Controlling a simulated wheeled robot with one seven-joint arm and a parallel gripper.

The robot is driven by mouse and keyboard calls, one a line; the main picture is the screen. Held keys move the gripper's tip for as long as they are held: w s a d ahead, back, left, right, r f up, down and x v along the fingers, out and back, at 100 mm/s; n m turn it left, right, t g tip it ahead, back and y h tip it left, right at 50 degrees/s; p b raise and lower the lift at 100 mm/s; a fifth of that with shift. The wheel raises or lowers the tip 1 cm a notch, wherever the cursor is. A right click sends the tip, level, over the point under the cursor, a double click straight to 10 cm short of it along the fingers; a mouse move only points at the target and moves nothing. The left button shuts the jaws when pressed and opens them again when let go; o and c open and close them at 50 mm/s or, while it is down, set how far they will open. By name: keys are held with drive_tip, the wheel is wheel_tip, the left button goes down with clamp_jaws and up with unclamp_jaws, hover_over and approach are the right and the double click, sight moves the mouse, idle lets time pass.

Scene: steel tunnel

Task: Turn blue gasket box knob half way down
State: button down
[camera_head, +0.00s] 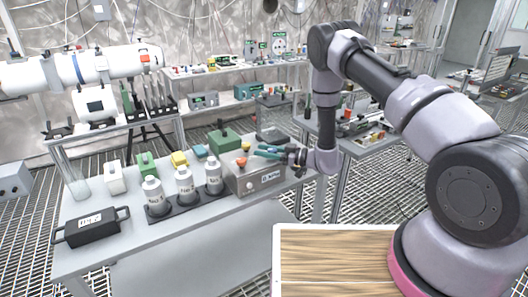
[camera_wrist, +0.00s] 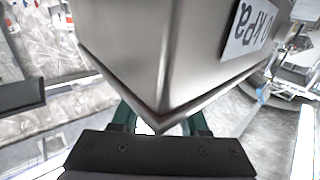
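A grey metal box (camera_head: 262,181) stands at the right end of the near table, with a white label on its front and an orange-red knob (camera_head: 241,162) on top. A yellow-orange knob (camera_head: 246,147) shows just behind. My gripper (camera_head: 261,150) has teal fingers, spread apart and pointing left above the box's right part, beside the knobs. In the wrist view the metal box (camera_wrist: 155,55) fills the upper middle, its label reading upside down; it hides the fingertips. No blue knob is clearly visible. A small blue box (camera_head: 200,151) sits further left.
Three white bottles (camera_head: 184,186) stand on a dark mat left of the metal box. A black handled case (camera_head: 91,226) is at the front left. Green box (camera_head: 225,141) and yellow box (camera_head: 180,158) line the table's back. The front table strip is clear.

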drive_tip(key=shift+w+m+t, duration=0.1)
drive_tip(key=shift+m+t, duration=0.2)
drive_tip(key=shift+t, duration=0.1)
